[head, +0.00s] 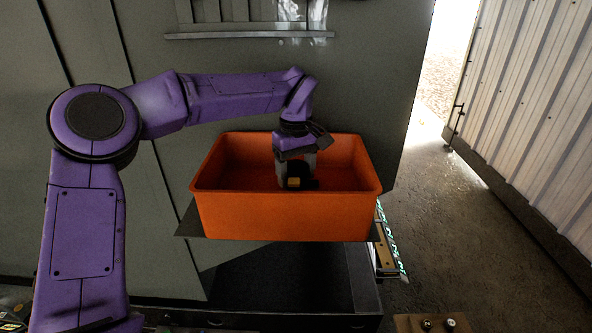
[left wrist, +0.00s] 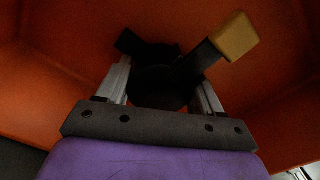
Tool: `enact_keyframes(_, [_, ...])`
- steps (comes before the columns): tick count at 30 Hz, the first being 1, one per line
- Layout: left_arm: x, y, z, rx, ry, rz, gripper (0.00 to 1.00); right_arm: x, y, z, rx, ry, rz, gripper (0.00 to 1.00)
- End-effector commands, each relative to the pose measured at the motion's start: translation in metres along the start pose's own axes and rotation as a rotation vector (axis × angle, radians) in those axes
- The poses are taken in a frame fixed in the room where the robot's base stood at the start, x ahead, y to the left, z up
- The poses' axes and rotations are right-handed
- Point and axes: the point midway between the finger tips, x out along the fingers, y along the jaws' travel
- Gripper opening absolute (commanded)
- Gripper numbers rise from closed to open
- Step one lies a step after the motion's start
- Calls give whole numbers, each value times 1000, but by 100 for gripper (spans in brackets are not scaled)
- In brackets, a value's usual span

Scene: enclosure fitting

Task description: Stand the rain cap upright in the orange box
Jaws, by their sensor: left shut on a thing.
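The orange box (head: 285,216) stands open-topped in the middle of the head view, and its walls (left wrist: 55,75) fill most of the left wrist view. My left gripper (head: 296,172) reaches down into the box, fingers pointing downward. It is shut on the dark rain cap (left wrist: 160,85), which sits between the two fingers (left wrist: 161,92). The rain cap (head: 304,172) is black and mostly hidden by the fingers and shadow. A yellow block (left wrist: 235,37) shows at the end of a dark arm beside it. Whether the cap touches the box floor I cannot tell. My right gripper is out of view.
The box rests on a dark flat shelf (head: 190,222). A grey-green panel (head: 385,90) stands close behind it. A corrugated metal wall (head: 540,110) is at the far right, with bare floor (head: 445,230) before it. A small brown block with knobs (head: 432,324) is at the lower right.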

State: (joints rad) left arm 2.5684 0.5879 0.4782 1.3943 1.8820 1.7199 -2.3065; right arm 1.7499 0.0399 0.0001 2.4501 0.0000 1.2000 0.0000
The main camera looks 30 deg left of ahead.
Motion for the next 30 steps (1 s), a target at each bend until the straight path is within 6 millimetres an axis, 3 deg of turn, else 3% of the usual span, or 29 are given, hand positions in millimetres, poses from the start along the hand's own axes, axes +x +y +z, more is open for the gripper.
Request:
enact_keyframes(5, [1, 0, 0, 0, -1, 1, 26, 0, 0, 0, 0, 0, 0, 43])
enact_keyframes(6, [2, 0, 0, 0, -1, 0, 69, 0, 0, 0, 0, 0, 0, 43])
enact_keyframes(8, [2, 0, 0, 0, -1, 0, 89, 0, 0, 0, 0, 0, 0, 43])
enact_keyframes(17, [0, 0, 0, 0, 1, 0, 91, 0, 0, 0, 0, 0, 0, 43])
enact_keyframes(20, [-9, 1, 0, -1, 2, 2, 91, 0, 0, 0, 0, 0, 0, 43])
enact_keyframes(30, [-93, 1, 0, -2, 3, 3, 91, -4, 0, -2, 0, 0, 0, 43])
